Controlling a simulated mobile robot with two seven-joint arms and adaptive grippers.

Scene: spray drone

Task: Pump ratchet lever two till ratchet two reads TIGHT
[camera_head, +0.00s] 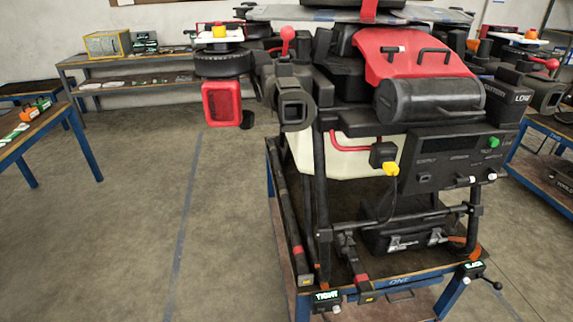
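A large spray drone with a red top cover (405,55) stands on a blue-framed stand (449,300). At the stand's front left corner a ratchet with a lit display (327,296) reads TIGHT. At the front right corner another ratchet display (474,265) reads SLACK. A thin dark lever with a round knob (497,286) sticks out to the right below the SLACK display. No number is legible on either ratchet, so I cannot tell from markings which is two. The word ONE is on the stand's front edge between them. Neither of my grippers is in view.
A black control panel (455,160) with a green knob hangs on the drone's front. A yellow plug (391,168) is beside it. A blue-legged table (82,128) is at left, shelving (150,62) at the back, another table (545,168) at right. The floor at left is clear.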

